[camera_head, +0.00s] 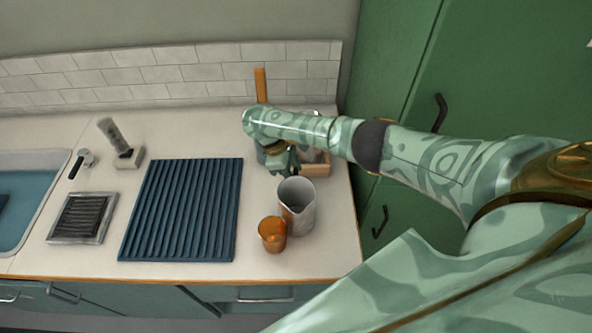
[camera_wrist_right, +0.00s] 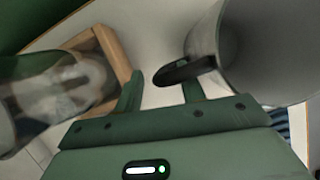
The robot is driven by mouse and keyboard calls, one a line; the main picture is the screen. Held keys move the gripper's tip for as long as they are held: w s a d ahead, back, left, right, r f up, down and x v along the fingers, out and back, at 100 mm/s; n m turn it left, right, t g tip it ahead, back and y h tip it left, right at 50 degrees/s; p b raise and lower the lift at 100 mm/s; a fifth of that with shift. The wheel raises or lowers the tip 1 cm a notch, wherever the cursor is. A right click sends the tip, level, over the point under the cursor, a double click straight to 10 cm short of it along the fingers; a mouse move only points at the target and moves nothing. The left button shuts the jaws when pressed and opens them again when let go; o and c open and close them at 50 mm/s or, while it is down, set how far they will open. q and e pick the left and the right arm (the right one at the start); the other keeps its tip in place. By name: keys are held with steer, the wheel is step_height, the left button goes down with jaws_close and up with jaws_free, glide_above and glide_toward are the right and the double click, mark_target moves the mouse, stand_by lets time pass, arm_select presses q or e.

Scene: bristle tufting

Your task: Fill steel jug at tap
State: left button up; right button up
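The steel jug (camera_head: 297,207) stands upright on the counter, its open top facing up. In the right wrist view the jug (camera_wrist_right: 265,50) fills the upper right, with its dark handle (camera_wrist_right: 180,71) pointing toward the fingers. My right gripper (camera_head: 283,160) is just behind the jug in the head view. In the wrist view its two green fingers (camera_wrist_right: 163,92) are apart; the handle's end reaches into the gap, and I see no grip on it. A metal fitting with a black lever (camera_head: 81,163), possibly the tap, is beside the blue sink (camera_head: 66,165). My left gripper is out of view.
An orange cup (camera_head: 272,234) stands close by the jug's front left. A blue ribbed mat (camera_head: 183,208) lies between jug and sink. A wooden tray (camera_head: 318,168) with clear glassware is behind the jug. A grey cylinder on a block (camera_head: 129,158) and a dark grate (camera_head: 82,217) are left.

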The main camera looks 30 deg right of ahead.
steer(key=shift+r, duration=0.1)
jaws_close()
steer(key=shift+r, duration=0.15)
step_height(320, 180, up, 18)
steer(key=p, duration=1.1)
steer(key=shift+a+f, duration=0.1)
steer(key=shift+f, duration=0.15)
